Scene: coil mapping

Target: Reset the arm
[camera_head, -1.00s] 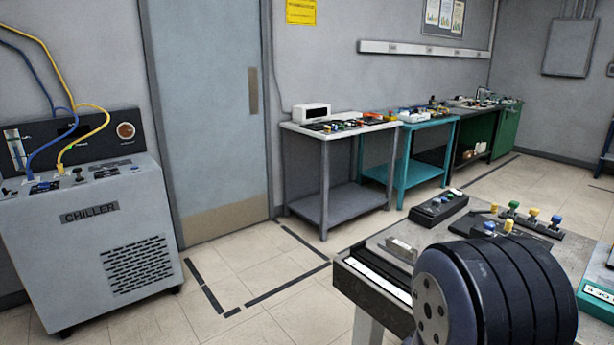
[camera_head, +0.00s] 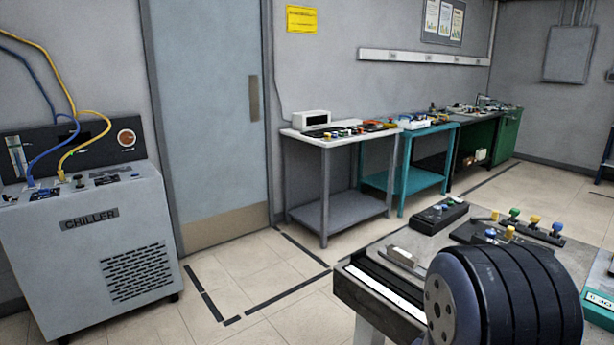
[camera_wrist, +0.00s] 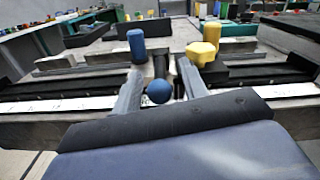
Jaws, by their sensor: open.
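A rounded dark part of my arm (camera_head: 505,300) fills the lower right of the head view, over the near workbench (camera_head: 425,240). My gripper's fingers do not show in the head view. In the wrist view my gripper (camera_wrist: 160,78) points forward over the bench, its two grey fingers apart. A blue round knob (camera_wrist: 159,91) shows between the fingers. A blue cylindrical knob (camera_wrist: 136,45) shows by the left fingertip and a yellow knob (camera_wrist: 201,52) by the right one. I cannot tell whether the fingers touch any of them.
A chiller (camera_head: 90,245) with blue and yellow hoses stands at the left. A closed door (camera_head: 205,110) is behind it. A grey table (camera_head: 340,210) and a teal table (camera_head: 420,180) line the back wall. The tiled floor (camera_head: 250,270) between is clear, with dark marking lines.

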